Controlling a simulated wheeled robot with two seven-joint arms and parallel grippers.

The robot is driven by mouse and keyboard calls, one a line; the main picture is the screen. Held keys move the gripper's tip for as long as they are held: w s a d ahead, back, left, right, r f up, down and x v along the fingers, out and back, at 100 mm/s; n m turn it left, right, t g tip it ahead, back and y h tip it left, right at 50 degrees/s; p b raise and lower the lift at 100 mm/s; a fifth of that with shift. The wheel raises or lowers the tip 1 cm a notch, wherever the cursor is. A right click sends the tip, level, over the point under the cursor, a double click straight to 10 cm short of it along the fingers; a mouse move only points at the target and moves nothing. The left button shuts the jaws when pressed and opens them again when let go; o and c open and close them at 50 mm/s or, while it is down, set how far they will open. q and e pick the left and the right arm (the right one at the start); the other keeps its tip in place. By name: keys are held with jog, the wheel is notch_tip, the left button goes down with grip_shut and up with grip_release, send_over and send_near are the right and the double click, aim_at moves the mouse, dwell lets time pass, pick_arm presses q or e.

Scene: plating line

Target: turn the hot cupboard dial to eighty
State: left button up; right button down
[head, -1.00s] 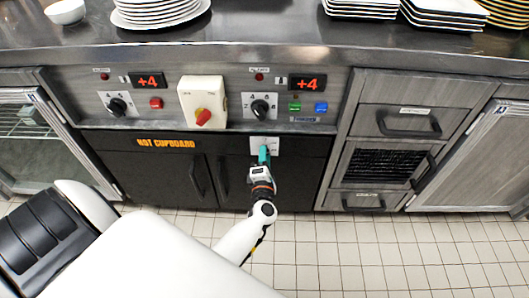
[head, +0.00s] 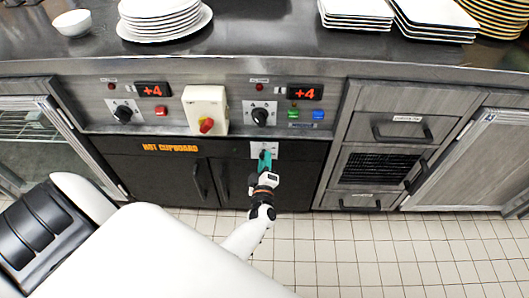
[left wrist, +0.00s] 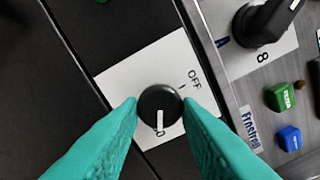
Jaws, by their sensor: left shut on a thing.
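The hot cupboard dial is a small black round knob (left wrist: 160,102) with a white pointer line, on a white plate (head: 285,149) marked OFF. My left gripper (head: 265,158) has its teal fingers on either side of the knob, shut on it. In the left wrist view the pointer is toward the bottom of the picture, away from OFF. A figure ending in 0 shows at the pointer's end, but its first digit is unclear. In the head view the fingers mostly hide the knob. My right gripper is not in view.
Plates (head: 165,31) stand on the counter. Black cupboard doors (head: 192,180) lie below.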

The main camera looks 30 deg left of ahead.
pick_arm(q)
jog(key=shift+f+m, duration=0.1)
jog(key=shift+m, duration=0.2)
jog(key=o, duration=0.9)
jog(key=shift+o, duration=0.2)
